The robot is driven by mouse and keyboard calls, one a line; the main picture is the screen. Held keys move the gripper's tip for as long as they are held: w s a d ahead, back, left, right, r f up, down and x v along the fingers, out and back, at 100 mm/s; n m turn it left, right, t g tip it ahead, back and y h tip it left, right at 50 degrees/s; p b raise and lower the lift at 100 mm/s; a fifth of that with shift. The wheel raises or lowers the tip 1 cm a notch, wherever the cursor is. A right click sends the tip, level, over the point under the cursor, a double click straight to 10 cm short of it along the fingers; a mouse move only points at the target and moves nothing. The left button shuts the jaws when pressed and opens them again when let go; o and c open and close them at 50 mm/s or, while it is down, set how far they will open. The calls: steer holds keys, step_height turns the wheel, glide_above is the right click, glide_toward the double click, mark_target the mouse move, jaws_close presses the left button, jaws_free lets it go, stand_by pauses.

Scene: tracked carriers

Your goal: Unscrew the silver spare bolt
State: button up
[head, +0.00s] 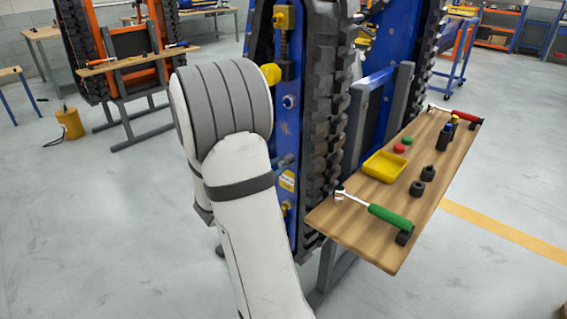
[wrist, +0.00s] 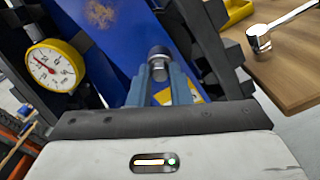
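In the wrist view a short silver bolt (wrist: 159,62) with a dark end stands out from the blue side plate of the tracked carrier (wrist: 105,20). The two blue-grey fingers of my gripper (wrist: 159,77) reach up on either side of it. The fingertips are at or very near its sides; I cannot tell whether they touch it. In the head view my white arm hides most of my gripper and the bolt. The blue carrier (head: 289,127) stands just behind and to the right of my arm.
A yellow-rimmed gauge (wrist: 54,66) is left of my gripper. A wooden shelf (head: 333,228) at the right holds a green-handled ratchet (head: 390,217), a yellow tray (head: 370,172), dark sockets (head: 417,188) and a red-handled tool (head: 466,117). Black track (head: 322,120) borders the plate. Open floor lies left.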

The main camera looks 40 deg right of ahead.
jaws_close()
steer(key=n+p, duration=0.2)
steer(key=p, duration=0.1)
steer(key=shift+r, duration=0.4)
steer(key=n+p, duration=0.4)
steer(key=shift+p, duration=0.3)
steer(key=n+p, duration=0.2)
steer(key=shift+f+n, duration=0.1)
steer(key=shift+n, duration=0.2)
steer(key=shift+f+n+p, duration=0.3)
steer(key=shift+n+p, duration=0.05)
steer(key=shift+n, duration=0.15)
